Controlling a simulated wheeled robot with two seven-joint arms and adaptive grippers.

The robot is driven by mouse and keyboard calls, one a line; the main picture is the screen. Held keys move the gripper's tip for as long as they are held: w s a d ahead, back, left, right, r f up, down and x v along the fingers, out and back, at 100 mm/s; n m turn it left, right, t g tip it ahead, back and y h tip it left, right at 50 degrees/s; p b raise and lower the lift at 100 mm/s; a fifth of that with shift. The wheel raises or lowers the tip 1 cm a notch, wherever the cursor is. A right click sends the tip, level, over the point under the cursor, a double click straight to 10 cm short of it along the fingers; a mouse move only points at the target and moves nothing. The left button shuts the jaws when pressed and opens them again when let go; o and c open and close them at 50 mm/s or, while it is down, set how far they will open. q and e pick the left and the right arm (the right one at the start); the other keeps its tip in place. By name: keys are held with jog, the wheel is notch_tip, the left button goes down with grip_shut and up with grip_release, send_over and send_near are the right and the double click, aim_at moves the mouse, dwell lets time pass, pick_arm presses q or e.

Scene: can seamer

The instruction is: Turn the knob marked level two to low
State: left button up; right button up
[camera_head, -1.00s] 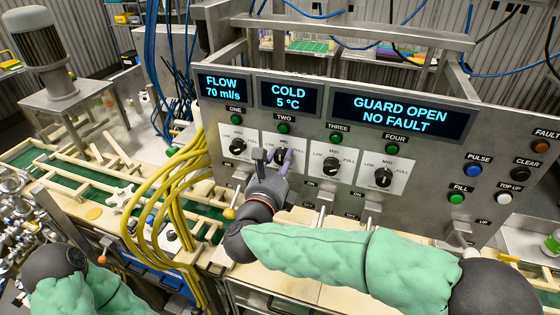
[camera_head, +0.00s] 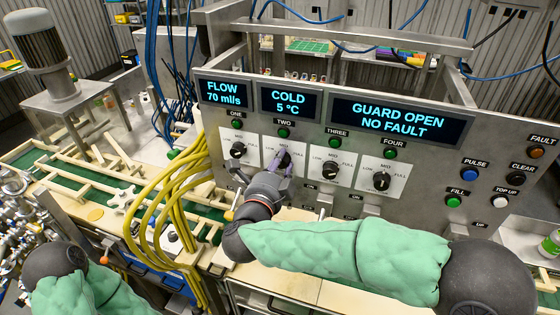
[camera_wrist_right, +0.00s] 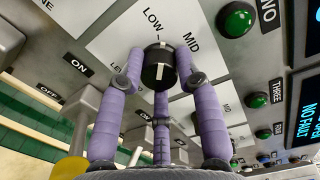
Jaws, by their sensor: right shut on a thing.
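The knob marked level two (camera_wrist_right: 160,66) is black with white marks, on a white LOW-MID-FULL plate below the green TWO light. In the right wrist view its upper white mark points between LOW and MID, seemingly nearer LOW; the exact setting is hard to read. My right gripper (camera_wrist_right: 162,82) is shut on this knob, its purple fingers at its sides. In the head view the right gripper (camera_head: 280,164) covers part of the knob and plate. My left arm shows only at the lower left; its gripper is out of view.
Knob ONE (camera_head: 238,150) stands to the left, knobs THREE (camera_head: 330,170) and FOUR (camera_head: 382,181) to the right. Switches (camera_head: 325,201) sit below the knobs. Yellow hoses (camera_head: 150,215) hang left of the panel. Displays read FLOW 70 ml/s, COLD 5 °C, GUARD OPEN NO FAULT.

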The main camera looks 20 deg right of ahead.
jog(key=shift+n+p, duration=0.45)
jog(key=shift+n, duration=0.65)
jog(key=o, duration=1.2)
jog(key=shift+c, duration=0.2)
jog(key=v, duration=1.2)
jog(key=shift+w, duration=0.1)
